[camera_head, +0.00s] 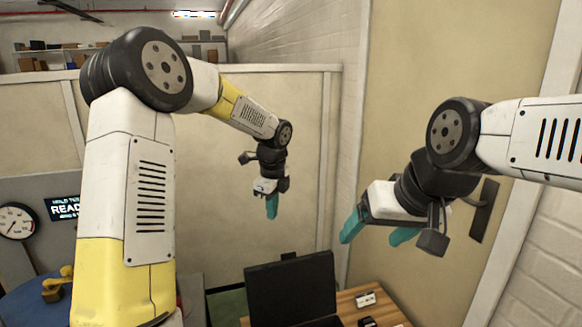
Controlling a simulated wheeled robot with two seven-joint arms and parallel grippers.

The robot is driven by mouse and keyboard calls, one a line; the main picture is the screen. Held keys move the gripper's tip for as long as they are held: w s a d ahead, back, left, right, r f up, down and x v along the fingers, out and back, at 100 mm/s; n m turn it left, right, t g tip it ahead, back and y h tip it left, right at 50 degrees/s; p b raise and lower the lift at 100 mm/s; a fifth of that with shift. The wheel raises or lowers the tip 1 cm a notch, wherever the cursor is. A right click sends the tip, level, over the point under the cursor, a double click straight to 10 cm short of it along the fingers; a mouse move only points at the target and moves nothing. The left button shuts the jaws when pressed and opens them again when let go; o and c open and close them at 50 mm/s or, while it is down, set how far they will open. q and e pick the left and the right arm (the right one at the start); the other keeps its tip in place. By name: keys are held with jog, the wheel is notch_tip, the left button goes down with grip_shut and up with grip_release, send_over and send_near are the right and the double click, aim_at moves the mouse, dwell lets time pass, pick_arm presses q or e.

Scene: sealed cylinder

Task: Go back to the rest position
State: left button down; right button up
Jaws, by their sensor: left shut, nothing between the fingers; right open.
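My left gripper (271,207) hangs in the middle of the view, pointing down, with its teal fingers together and nothing between them. Its white and yellow arm comes in from the left and arches over. My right gripper (372,236) is at the right, pointing down and to the left. Its two teal fingers are spread apart and nothing is between them. Both grippers are in the air, above the level of the desk and touching nothing that I can see.
A wooden desk (388,309) with an open black case or laptop (291,287) and a small white item (365,298) is below. At the left are a round gauge (15,221), a lit display (62,208), a blue round surface (22,303) and a yellow valve-like part (54,288). Beige panels stand behind.

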pick_arm(q)
jog(key=s+a+r+n+t+h, duration=0.1)
jog(key=s+a+r+n, duration=0.2)
jog(key=s+n, duration=0.4)
jog(key=s+a+r+n+t, duration=0.1)
jog(key=s+a+r+n, duration=0.2)
jog(key=s+r+n, duration=0.2)
jog(key=s+a+r+n+t+h, duration=0.1)
jog(key=s+r+n, duration=0.3)
jog(key=s+n, duration=0.6)
jog(key=s+a+t, duration=0.1)
jog(key=s, duration=0.6)
jog(key=shift+a+n+h, duration=0.3)
jog(key=shift+a+n, duration=0.1)
jog(key=shift+s, duration=0.1)
dwell(0.4)
